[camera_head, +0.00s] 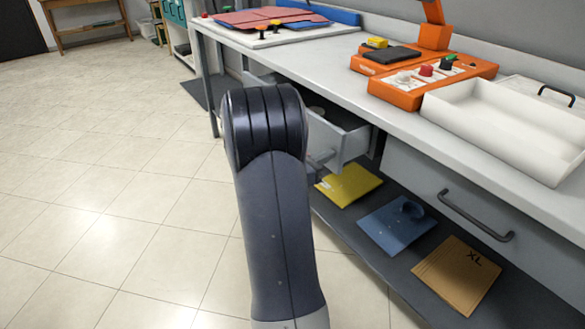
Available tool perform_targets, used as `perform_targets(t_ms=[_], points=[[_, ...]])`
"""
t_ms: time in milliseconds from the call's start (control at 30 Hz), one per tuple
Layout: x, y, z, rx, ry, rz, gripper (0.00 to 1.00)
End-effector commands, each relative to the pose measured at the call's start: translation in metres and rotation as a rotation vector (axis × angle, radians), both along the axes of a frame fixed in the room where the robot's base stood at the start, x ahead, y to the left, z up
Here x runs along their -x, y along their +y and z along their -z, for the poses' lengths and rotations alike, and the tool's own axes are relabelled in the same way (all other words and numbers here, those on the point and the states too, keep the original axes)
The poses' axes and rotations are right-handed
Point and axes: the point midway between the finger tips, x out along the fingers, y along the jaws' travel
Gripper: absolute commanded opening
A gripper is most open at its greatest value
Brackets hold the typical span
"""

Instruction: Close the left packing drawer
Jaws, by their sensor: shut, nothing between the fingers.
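The left packing drawer (351,146) is grey and stands pulled out from under the white counter, with its inside partly visible. Its bar handle (322,159) shows just right of my arm. My dark arm link rises through the middle of the view and covers part of the drawer. My gripper is not visible, so its place relative to the drawer cannot be seen.
A right drawer with a dark handle (476,216) is flush under the counter (345,75). An orange machine (398,92) and a white tray (510,122) stand on top. Yellow (349,184), blue (385,229) and brown (455,275) packets lie on the lower shelf. The left floor is clear.

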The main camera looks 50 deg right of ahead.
Motion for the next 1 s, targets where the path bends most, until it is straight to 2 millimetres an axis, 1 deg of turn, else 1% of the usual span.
perform_targets(t_ms=[33, 200, 400, 500, 700, 1000], points=[[0.005, -0.015, 0.000, 0.000, 0.000, 0.007, 0.00], [0.015, -0.055, 0.001, 0.000, 0.000, 0.005, 0.00], [0.023, -0.091, 0.001, 0.001, -0.001, 0.003, 0.00], [0.026, -0.104, 0.001, 0.000, -0.001, 0.002, 0.00], [0.028, -0.118, 0.000, 0.000, 0.001, 0.000, 0.00], [0.029, -0.122, -0.002, 0.003, -0.001, -0.001, 0.00]])
